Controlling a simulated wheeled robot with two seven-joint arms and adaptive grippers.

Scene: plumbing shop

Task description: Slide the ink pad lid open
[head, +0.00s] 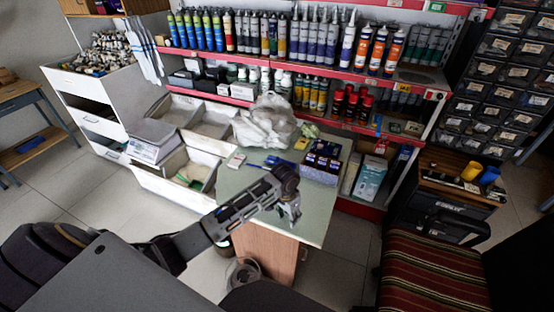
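My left gripper (290,213) hangs over the front right part of the small green-topped table (310,224), fingers pointing down. Its fingers are small and dark, and I cannot tell how far apart they are. I cannot make out an ink pad or its lid for certain. A small white and red item (237,160) lies at the table's left side, and small blue items (277,161) lie behind my arm. Both are apart from the gripper and too small to identify. My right gripper is not in view.
A clear plastic bag (266,122) and a tray of dark blue boxes (321,162) stand at the table's back. Red shelves (300,66) of bottles and tubes rise behind. White bins (190,160) stand left, a striped seat (432,272) right. The table's front right top is bare.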

